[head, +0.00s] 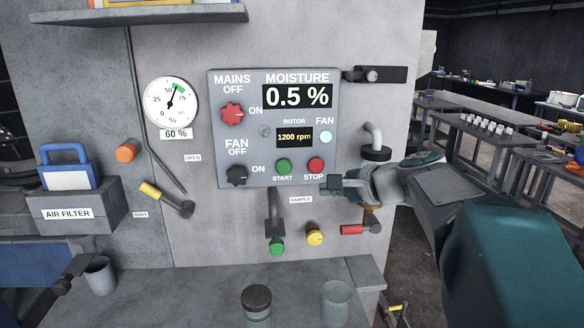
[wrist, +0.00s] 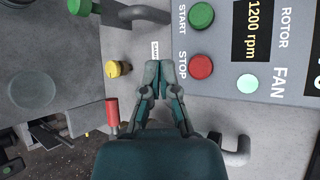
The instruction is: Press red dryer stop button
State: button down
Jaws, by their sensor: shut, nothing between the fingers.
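The red STOP button (head: 316,165) sits on the lower right of the grey control panel (head: 222,150), right of the green START button (head: 283,166). The red button also shows in the wrist view (wrist: 201,67), just right of the fingertips. My gripper (head: 331,184) is shut and empty. In the head view its tips are slightly below and right of the red button. In the wrist view the closed fingertips (wrist: 159,68) appear beside the button, not over it. I cannot tell how far they are from the panel face.
A red knob (head: 232,113) and a black knob (head: 236,175) are on the panel's left. Below it are a SAMPLE label (head: 301,199), a yellow knob (head: 315,237), a green knob (head: 277,246) and a red-handled valve (head: 356,229). A bent pipe (head: 374,140) stands right of the panel.

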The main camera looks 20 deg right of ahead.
aim_at(313, 170)
jog(key=w+d, duration=0.2)
jog(key=w, duration=0.5)
jog(key=shift+w, duration=0.2)
jog(key=shift+d, duration=0.15)
dwell(1.1)
jog(key=shift+w+d, duration=0.1)
jog(key=shift+w, duration=0.25)
jog(key=shift+w+d, duration=0.1)
jog(key=shift+w, duration=0.35)
dwell(0.7)
dwell(0.3)
jog(key=shift+s+a, duration=0.25)
jog(key=shift+s, duration=0.65)
jog(key=s, duration=0.2)
jog(key=s+a, duration=0.1)
jog(key=s, duration=0.1)
jog(key=shift+s+a, duration=0.2)
jog(key=shift+s, duration=0.2)
